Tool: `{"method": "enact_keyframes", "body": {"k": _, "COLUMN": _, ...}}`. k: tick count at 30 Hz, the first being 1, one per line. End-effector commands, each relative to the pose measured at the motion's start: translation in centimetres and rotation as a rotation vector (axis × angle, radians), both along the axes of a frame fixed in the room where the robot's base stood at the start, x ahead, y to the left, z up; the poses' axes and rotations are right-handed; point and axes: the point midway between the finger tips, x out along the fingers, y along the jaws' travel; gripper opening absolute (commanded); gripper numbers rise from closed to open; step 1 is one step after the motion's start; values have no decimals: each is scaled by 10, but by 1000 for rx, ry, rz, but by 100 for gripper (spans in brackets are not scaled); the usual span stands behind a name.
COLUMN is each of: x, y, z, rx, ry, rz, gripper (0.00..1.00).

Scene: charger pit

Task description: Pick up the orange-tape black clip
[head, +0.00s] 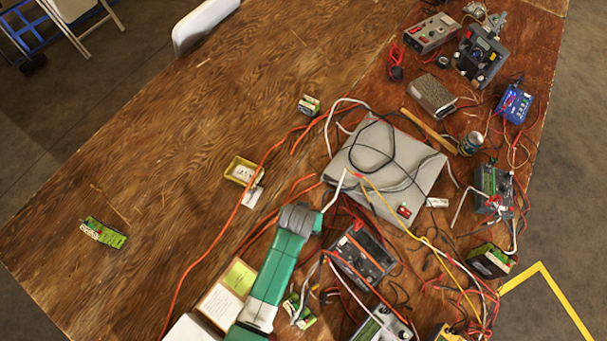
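I cannot single out the orange-tape black clip for certain in the head view. Several small dark and red leads and clips lie tangled among the devices on the right part of the table (150,150), too small to tell apart. A red and black lead with clip-like ends (396,72) lies near the top, left of the grey devices. A green and grey arm part, which looks like mine, reaches up from the bottom edge. I cannot make out my gripper's fingers, and what lies under the arm is hidden.
A grey flat case (385,165) with cables over it lies mid-right. A yellow tray (242,171) and a green pack (103,233) lie left; the left tabletop is mostly clear.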

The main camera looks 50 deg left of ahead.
Motion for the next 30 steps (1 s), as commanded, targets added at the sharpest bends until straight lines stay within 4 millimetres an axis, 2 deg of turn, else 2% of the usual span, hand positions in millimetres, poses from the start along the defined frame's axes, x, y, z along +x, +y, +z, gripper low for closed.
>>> {"method": "enact_keyframes", "body": {"k": 3, "x": 3, "y": 3, "z": -10, "rx": 0, "ry": 0, "rz": 0, "gripper": 40}}
{"method": "enact_keyframes", "body": {"k": 9, "x": 3, "y": 2, "z": -9, "rx": 1, "ry": -1, "rz": 0, "gripper": 40}}
{"method": "enact_keyframes", "body": {"k": 15, "x": 3, "y": 2, "z": -9, "rx": 1, "ry": -1, "rz": 0, "gripper": 1}}
{"method": "enact_keyframes", "body": {"k": 25, "x": 3, "y": 2, "z": -7, "rx": 1, "ry": -1, "rz": -1, "gripper": 1}}
{"method": "enact_keyframes", "body": {"k": 30, "x": 4, "y": 2, "z": 7, "rx": 2, "ry": -2, "rz": -2, "gripper": 1}}
